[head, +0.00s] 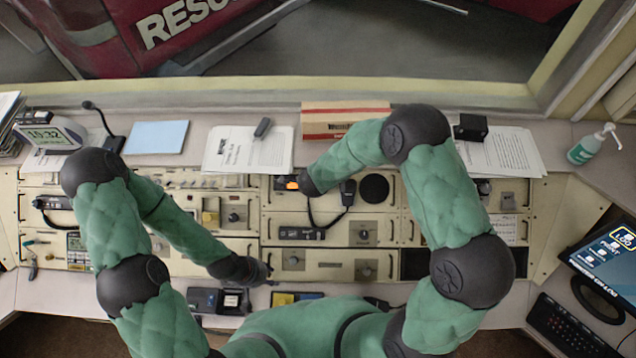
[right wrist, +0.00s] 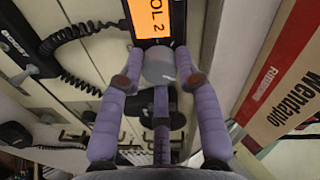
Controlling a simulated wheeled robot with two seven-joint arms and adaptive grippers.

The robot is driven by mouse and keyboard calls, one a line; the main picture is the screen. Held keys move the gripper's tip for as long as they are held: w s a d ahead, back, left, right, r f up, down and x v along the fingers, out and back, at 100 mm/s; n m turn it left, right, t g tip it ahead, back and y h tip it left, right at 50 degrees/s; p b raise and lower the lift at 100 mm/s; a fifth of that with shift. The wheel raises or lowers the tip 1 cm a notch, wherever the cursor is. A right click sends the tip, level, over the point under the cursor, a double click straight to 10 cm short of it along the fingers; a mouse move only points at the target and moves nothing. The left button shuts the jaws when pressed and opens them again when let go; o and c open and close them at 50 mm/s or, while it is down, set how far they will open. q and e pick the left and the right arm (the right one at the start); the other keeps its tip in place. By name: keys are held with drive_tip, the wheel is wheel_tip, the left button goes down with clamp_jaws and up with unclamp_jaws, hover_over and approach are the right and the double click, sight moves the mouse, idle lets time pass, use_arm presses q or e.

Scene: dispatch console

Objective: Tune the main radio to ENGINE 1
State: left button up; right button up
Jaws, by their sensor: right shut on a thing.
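The main radio, with an orange lit display (head: 292,183), sits in the console's upper middle. In the right wrist view the display (right wrist: 158,18) is cut off and reads "OL 2". A round grey knob (right wrist: 158,66) sits just below it. My right gripper (right wrist: 158,78) is shut on this knob, with a fingertip on each side. In the head view my right arm's dark end hides the knob and most of the radio. My left gripper (head: 262,271) is low over the console's front middle, away from the radio; its finger opening is unclear.
A handset (head: 348,192) with a coiled cord hangs right of the radio, near a round speaker (head: 374,188). A red-and-cream box (head: 345,118) stands on the ledge behind. Papers (head: 248,150) lie left of it. A monitor (head: 610,255) stands at the far right.

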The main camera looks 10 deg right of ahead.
drive_tip(key=m, duration=0.2)
drive_tip(key=shift+m, duration=0.4)
drive_tip(key=m+b, duration=0.1)
drive_tip(key=m, duration=0.1)
drive_tip(key=shift+m, duration=0.3)
drive_tip(key=m+b, duration=0.1)
drive_tip(key=m, duration=0.2)
drive_tip(key=shift+y, duration=0.3)
drive_tip(key=shift+m+b, duration=0.75)
drive_tip(key=shift+m, duration=0.85)
drive_tip(key=o, duration=1.2)
drive_tip(key=shift+c, duration=0.2)
drive_tip(key=shift+r, duration=0.1)
drive_tip(key=d+v, duration=0.1)
drive_tip(key=v, duration=1)
drive_tip(key=shift+s+a+r, duration=0.25)
drive_tip(key=shift+a+r, duration=0.1)
drive_tip(key=shift+a, duration=0.05)
